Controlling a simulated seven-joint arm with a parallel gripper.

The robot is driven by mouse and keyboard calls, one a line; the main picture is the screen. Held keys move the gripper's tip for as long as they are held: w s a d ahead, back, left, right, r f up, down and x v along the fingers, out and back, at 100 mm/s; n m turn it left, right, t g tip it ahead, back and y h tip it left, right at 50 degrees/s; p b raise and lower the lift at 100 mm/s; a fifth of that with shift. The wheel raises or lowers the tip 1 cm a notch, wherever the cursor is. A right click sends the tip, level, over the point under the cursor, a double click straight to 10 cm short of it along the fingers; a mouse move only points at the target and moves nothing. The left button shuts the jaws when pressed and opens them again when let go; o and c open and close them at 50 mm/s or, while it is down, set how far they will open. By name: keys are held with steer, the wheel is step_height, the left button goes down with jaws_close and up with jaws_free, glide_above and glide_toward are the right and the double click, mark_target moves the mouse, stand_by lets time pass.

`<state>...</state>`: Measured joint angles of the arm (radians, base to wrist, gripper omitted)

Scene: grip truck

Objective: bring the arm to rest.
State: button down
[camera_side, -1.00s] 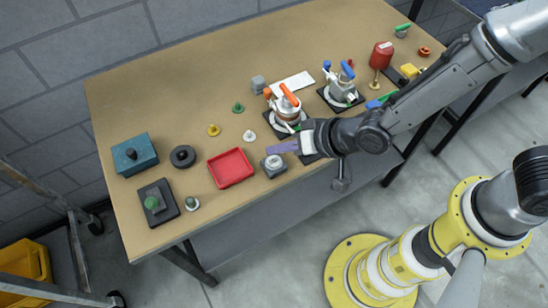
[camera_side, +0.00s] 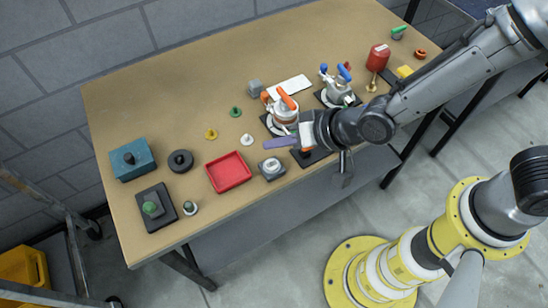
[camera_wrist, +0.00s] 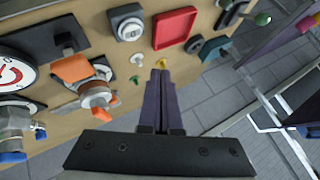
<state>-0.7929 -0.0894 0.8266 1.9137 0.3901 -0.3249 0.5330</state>
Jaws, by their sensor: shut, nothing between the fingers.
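My gripper (camera_side: 268,145) is shut and empty. Its purple fingers point left above the front part of the table, close to the grey block with a round silver top (camera_side: 272,168). In the wrist view the fingers (camera_wrist: 160,75) lie together with no gap. The table (camera_side: 215,75) is below them. The arm reaches in from the right, over the table's front right side.
A red tray (camera_side: 229,172) lies left of my gripper. Clamp devices with an orange handle (camera_side: 286,99) and a blue handle (camera_side: 344,71) stand behind and right. A teal box (camera_side: 132,159) sits far left. The table's back left is clear.

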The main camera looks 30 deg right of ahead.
steer(key=shift+w+d, duration=0.1)
steer(key=w+d+r+m+t+h, duration=0.1)
steer(key=w+d+r+m+t, duration=0.15)
steer(key=d+r, duration=0.65)
steer(key=w+d+r+m+t+h, duration=0.1)
steer(key=w+d+r+t, duration=0.15)
steer(key=d+r, duration=0.65)
steer(key=s+d+r+n+g+h, duration=0.2)
steer(key=s+d+r, duration=0.3)
steer(key=s+d, duration=0.5)
steer(key=s+d+f+n+g, duration=0.1)
steer(key=s+f+g, duration=0.1)
steer(key=s, duration=0.4)
steer(key=s+f+n+g+h, duration=0.1)
steer(key=s+f+n+g, duration=0.1)
steer(key=s+f, duration=0.2)
steer(key=shift+s+d+f+g, duration=0.2)
steer(key=shift+s+d+g, duration=0.2)
steer(key=shift+s, duration=0.7)
